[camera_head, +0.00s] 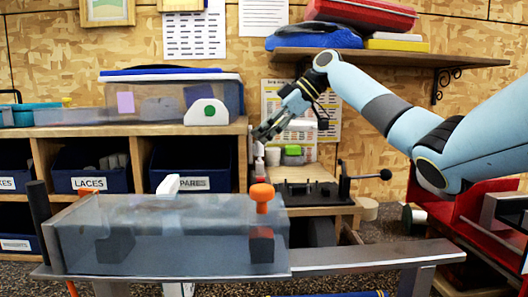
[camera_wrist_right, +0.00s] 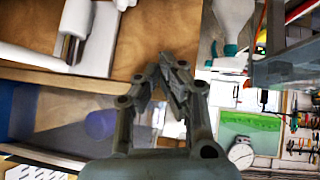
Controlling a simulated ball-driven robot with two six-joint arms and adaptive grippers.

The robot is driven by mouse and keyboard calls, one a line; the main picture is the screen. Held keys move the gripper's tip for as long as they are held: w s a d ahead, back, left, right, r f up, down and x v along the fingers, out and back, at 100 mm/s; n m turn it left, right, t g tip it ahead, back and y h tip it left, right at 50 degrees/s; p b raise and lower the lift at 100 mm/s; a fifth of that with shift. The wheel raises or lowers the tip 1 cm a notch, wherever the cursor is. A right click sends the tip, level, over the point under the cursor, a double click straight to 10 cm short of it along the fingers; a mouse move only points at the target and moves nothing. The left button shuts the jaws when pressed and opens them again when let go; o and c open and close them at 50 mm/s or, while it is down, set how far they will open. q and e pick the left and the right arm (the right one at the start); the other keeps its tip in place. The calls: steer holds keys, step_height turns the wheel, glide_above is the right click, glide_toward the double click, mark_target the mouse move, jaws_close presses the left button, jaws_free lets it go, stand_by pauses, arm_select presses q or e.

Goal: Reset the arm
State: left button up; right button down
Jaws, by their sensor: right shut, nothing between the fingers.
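My right arm comes in from the right in the head view. My right gripper (camera_head: 268,128) is raised over the back of the bench, to the right of the storage cubbies and below the wall shelf. In the right wrist view the right gripper (camera_wrist_right: 168,68) has its fingers together, with nothing between them. My left gripper is not in view.
A grey bench (camera_head: 350,256) with a translucent box (camera_head: 165,240) and an orange knob (camera_head: 262,193) stands in front. Cubbies hold dark bins (camera_head: 92,180). A wall shelf (camera_head: 440,60) carries red and blue cases. A red cart (camera_head: 465,205) stands right, under my arm.

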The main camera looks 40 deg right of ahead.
steer(key=shift+r, duration=0.95)
